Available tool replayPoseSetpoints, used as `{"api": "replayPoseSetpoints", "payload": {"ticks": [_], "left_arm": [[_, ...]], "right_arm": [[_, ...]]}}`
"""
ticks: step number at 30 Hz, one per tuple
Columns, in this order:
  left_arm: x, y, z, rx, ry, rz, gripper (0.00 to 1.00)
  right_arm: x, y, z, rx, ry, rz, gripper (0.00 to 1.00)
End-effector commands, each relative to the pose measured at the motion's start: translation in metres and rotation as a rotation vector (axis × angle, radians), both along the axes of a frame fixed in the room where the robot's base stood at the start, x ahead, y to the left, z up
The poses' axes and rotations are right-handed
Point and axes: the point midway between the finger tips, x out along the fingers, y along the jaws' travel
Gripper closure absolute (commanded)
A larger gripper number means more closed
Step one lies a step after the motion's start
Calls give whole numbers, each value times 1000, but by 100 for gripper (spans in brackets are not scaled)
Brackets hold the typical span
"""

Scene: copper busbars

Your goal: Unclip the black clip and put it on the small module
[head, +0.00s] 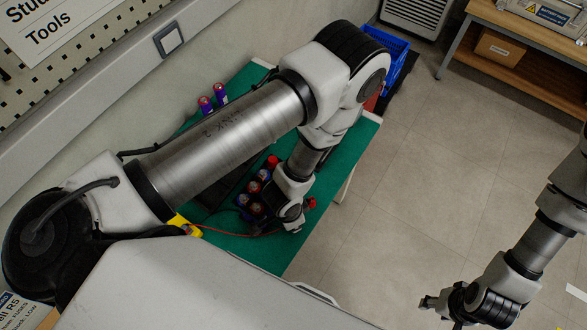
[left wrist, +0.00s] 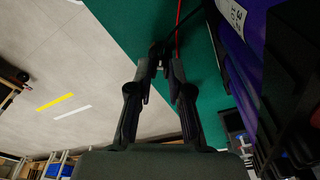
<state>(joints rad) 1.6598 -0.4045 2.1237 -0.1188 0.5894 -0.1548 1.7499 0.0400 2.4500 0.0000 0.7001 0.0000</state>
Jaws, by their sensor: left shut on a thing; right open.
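My left gripper (left wrist: 160,68) is shut on the black clip (left wrist: 157,50), seen in the left wrist view with a black lead running from it. In the head view its arm covers much of the green table and its fingers are hard to make out. A group of blue-purple cells (head: 257,208) with red tops stands close beside that wrist. A pair of purple cells (head: 212,101) stands farther back, partly behind my arm; it looks like the small module. My right gripper (head: 432,302) is open and empty over the floor at the lower right.
The green table (head: 268,258) has its free edge on the right. A red lead (head: 225,234) runs from a yellow device (head: 185,225). A blue crate (head: 397,55) stands beyond the table. The floor (head: 420,190) to the right is clear.

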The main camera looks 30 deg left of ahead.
Motion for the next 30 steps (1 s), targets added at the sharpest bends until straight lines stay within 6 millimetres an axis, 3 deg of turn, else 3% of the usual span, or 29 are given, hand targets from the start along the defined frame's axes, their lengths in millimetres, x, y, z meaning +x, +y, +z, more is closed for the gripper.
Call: {"api": "replayPoseSetpoints", "payload": {"ticks": [11,12,14,23,30], "left_arm": [[0,0,-4,0,0,0,100],[0,0,-4,0,0,0,74],[0,0,-4,0,0,0,53],[0,0,-3,0,0,0,52],[0,0,23,0,0,0,52]], "right_arm": [[0,0,-3,0,0,0,53],[0,0,-3,0,0,0,53],[0,0,-3,0,0,0,53],[0,0,-2,0,0,0,53],[0,0,22,0,0,0,53]]}}
